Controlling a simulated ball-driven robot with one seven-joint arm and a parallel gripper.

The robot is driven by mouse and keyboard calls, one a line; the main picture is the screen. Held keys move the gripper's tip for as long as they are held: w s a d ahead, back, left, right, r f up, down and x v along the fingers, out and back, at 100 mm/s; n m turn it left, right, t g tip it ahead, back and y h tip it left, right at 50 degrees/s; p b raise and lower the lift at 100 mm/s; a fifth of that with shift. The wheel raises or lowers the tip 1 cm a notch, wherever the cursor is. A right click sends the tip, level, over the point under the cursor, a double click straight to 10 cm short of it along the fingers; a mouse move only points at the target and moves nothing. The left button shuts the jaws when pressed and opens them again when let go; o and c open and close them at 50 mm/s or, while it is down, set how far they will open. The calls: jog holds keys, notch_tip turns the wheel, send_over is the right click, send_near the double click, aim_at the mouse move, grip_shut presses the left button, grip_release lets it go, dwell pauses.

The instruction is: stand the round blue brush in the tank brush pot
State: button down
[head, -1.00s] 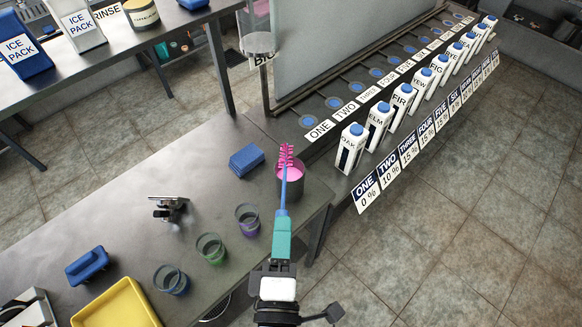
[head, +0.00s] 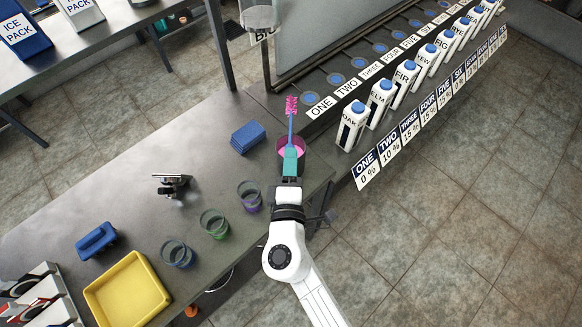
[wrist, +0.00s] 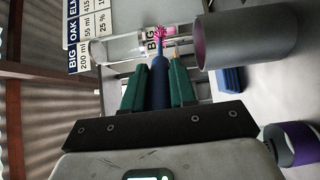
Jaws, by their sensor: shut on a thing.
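The round brush has a blue handle (head: 291,128) and pink bristles (head: 291,105). My gripper (head: 290,150) is shut on the handle; in the wrist view its green fingers (wrist: 160,88) flank the blue handle (wrist: 159,68), with the bristles pointing away. A dark round pot with a pink inside (head: 298,162) stands on the table's right end, unlabelled in view and partly hidden by my gripper. In the wrist view, a grey pot (wrist: 255,45) lies to the right of the brush, apart from it. The brush is outside the pot.
Tinted cups (head: 214,223) stand left of my arm. Folded blue cloths (head: 248,137) lie left of the pot. A yellow tray (head: 127,290) and a blue block with a handle (head: 97,239) are at the left. White bottles (head: 352,126) line the rack at right.

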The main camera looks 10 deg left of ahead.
jog(key=f, duration=0.4)
jog(key=shift+w, duration=0.35)
jog(key=shift+f+b, duration=0.25)
jog(key=shift+b, duration=0.05)
jog(key=c, duration=0.9)
grip_release()
jog(key=shift+s+d+r+b, duration=0.1)
jog(key=shift+s+d+b, duration=0.15)
jog(key=shift+s, duration=1.75)
jog(key=shift+s+d+r+b, duration=0.1)
jog(key=shift+s+d+b, duration=0.1)
jog(key=shift+s, duration=1.8)
jog(key=shift+s+d+r+b, duration=0.1)
jog(key=shift+s+d+b, duration=0.15)
jog(key=shift+s, duration=1.75)
